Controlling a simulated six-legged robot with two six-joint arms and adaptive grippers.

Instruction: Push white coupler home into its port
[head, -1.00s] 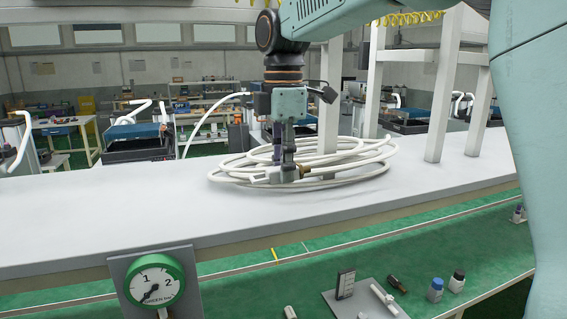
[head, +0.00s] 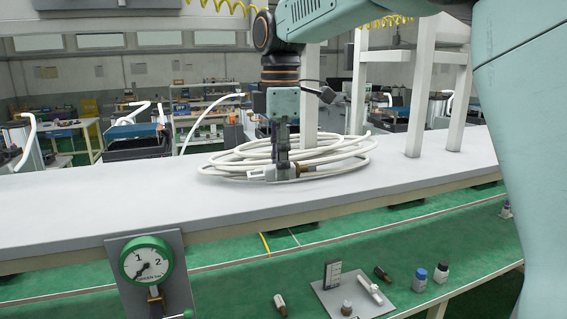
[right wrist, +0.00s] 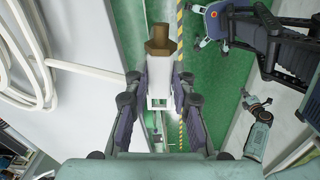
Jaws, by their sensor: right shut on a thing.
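My right gripper (head: 283,172) is shut on the white coupler (head: 261,175). It holds it level, low over the grey bench (head: 90,215), in front of the coiled white hose (head: 225,166). In the right wrist view, the white coupler (right wrist: 160,80) sits between the two fingers (right wrist: 160,97), with a brass hexagonal end (right wrist: 160,40) pointing to the top. I cannot tell whether the coupler touches the bench or the hose. I cannot make out its port for certain. My left gripper is not in view.
A green-rimmed gauge (head: 146,261) is on a grey panel at the bench's front edge. White posts (head: 422,100) rise from the bench behind the coil. A lower grey board (head: 345,303) holds small parts, with bottles (head: 420,281) nearby. The bench's left part is clear.

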